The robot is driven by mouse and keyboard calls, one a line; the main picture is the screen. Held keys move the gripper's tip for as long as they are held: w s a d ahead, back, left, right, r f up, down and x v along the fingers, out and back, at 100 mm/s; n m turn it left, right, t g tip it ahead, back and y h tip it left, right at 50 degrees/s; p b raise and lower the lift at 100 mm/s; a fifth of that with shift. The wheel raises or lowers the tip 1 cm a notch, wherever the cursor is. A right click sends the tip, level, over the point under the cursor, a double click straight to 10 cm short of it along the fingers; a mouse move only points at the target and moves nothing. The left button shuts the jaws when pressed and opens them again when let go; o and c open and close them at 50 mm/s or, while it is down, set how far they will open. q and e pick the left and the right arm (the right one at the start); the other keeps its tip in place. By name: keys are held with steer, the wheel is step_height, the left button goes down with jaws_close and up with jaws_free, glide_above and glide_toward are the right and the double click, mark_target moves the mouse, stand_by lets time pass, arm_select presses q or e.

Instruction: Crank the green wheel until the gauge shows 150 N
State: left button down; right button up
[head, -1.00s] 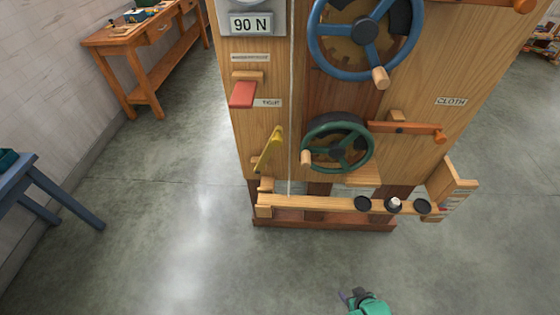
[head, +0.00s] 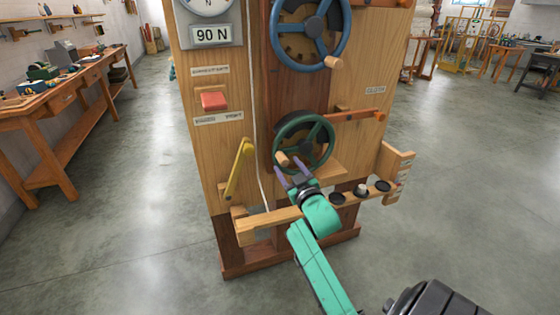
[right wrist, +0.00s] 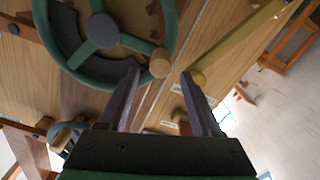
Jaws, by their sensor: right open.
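The green wheel (head: 304,141) is on the front of the wooden machine, with a wooden crank knob (head: 282,159) at its lower left. In the right wrist view the knob (right wrist: 160,63) lies just beyond and between my fingertips. The gauge (head: 211,35) at the upper left reads 90 N. My right gripper (head: 287,173) is open at the knob, its two purple fingers pointing up toward it; it also shows in the right wrist view (right wrist: 160,75). I cannot tell whether a finger touches the knob. My left gripper is out of view.
A blue wheel (head: 311,30) is above the green one. A yellow lever (head: 239,168) is at the left, below a red button (head: 214,101). An orange-handled bar (head: 355,115) is at the right.

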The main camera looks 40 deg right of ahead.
mark_target(284, 163)
steer(key=x, duration=0.5)
steer(key=shift+d+f, duration=0.1)
jaws_close()
stand_by(1.2)
